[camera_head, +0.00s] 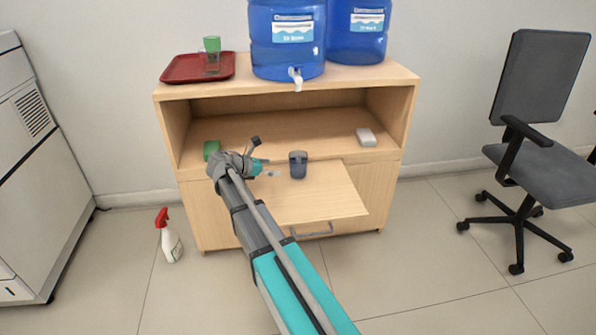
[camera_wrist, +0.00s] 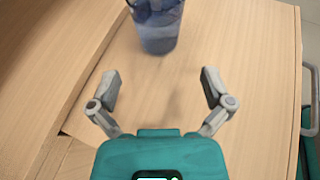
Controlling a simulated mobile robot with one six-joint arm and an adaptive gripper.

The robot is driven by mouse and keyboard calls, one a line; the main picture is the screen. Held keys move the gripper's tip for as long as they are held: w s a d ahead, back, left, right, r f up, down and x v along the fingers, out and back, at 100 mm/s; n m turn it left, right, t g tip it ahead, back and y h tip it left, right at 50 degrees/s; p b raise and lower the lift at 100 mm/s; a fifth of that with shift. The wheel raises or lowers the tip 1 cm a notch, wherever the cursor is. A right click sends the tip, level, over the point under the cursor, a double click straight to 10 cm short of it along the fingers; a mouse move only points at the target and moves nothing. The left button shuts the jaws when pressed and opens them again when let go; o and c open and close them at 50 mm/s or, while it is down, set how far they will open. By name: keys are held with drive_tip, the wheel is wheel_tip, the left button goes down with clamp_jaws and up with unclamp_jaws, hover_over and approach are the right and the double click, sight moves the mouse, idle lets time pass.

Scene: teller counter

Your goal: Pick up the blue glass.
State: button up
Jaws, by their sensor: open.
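The blue glass (camera_head: 298,165) stands upright on the pulled-out wooden board (camera_head: 318,199) of the cabinet. In the wrist view the blue glass (camera_wrist: 158,28) is at the top middle, its upper part cut off by the frame edge. My gripper (camera_wrist: 158,80) is open and empty, its two fingers pointing toward the glass with a gap of bare board between. In the head view my gripper (camera_head: 262,167) is just left of the glass, and the arm hides part of the board.
Two blue water jugs (camera_head: 288,40) and a red tray (camera_head: 180,72) with glasses are on top. A spray bottle (camera_head: 169,238) stands on the floor; an office chair (camera_head: 540,100) is at right.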

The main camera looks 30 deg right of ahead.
sight(291, 168)
drive_tip(key=b+x, duration=0.1)
drive_tip(key=x, duration=0.4)
drive_tip(key=shift+d+f+b, duration=0.2)
drive_tip(key=shift+d+b, duration=0.15)
drive_tip(key=shift+b, duration=0.05)
drive_tip(key=shift+d, duration=0.15)
drive_tip(key=shift+b+x, duration=0.85)
drive_tip(key=shift+x, duration=1.6)
drive_tip(key=shift+w, duration=0.2)
drive_tip(key=shift+r, duration=0.1)
drive_tip(key=c, duration=1)
drive_tip(key=shift+c, duration=0.2)
drive_tip(key=shift+r+p, duration=0.4)
drive_tip(key=shift+p, duration=0.05)
